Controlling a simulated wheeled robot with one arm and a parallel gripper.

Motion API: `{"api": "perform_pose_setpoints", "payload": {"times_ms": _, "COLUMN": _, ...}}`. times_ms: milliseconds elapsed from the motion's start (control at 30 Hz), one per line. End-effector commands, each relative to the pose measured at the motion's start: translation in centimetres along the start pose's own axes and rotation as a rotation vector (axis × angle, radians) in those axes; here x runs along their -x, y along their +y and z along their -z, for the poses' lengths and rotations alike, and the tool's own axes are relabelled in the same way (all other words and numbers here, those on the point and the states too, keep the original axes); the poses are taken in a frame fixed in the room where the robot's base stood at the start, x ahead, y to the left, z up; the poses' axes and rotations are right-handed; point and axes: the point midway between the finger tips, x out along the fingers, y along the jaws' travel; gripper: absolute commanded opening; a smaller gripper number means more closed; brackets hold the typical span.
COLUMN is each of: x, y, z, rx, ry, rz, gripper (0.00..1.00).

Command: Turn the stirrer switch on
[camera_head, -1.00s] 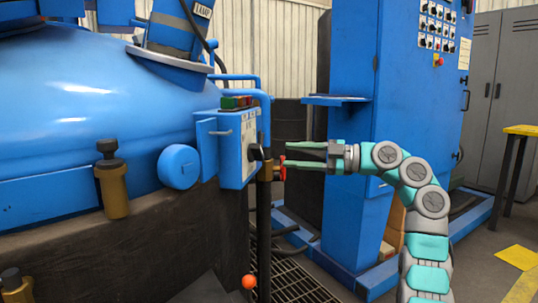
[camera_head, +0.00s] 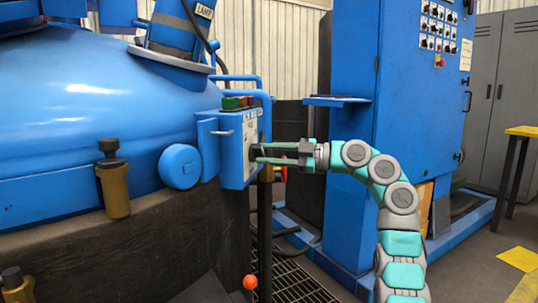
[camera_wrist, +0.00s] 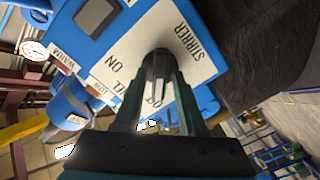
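The stirrer switch is a black rotary knob (camera_wrist: 157,66) on a white plate (camera_wrist: 120,58) lettered STIRRER and ON. It sits on the front of the blue control box (camera_head: 231,165), fixed beside the big blue furnace lid. My gripper (camera_wrist: 160,80) points straight at the knob. Its two teal fingers are apart, one on each side of the knob, with their tips at it. I cannot tell whether they touch it. In the head view my gripper (camera_head: 258,153) reaches the box from the right, and the knob is partly hidden behind the fingertips.
A red-and-green button block (camera_head: 237,102) tops the control box. A blue pipe (camera_head: 263,105) runs around it. A tall blue cabinet (camera_head: 410,120) with many switches stands to the right. A floor grate (camera_head: 292,283) lies below.

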Motion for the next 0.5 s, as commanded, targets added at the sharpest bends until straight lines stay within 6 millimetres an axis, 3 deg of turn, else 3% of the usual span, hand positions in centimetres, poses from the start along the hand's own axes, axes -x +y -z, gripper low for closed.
{"api": "perform_pose_setpoints", "payload": {"times_ms": 33, "x": 0.0, "y": 0.0, "z": 0.0, "rx": 0.0, "ry": 0.0, "rz": 0.0, "gripper": 0.33}}
{"api": "perform_pose_setpoints", "payload": {"times_ms": 333, "x": 0.01, "y": 0.0, "z": 0.0, "rx": 0.0, "ry": 0.0, "rz": 0.0, "gripper": 0.0}}
{"api": "perform_pose_setpoints", "payload": {"times_ms": 500, "x": 0.01, "y": -0.01, "z": 0.0, "rx": 0.0, "ry": 0.0, "rz": 0.0, "gripper": 0.0}}
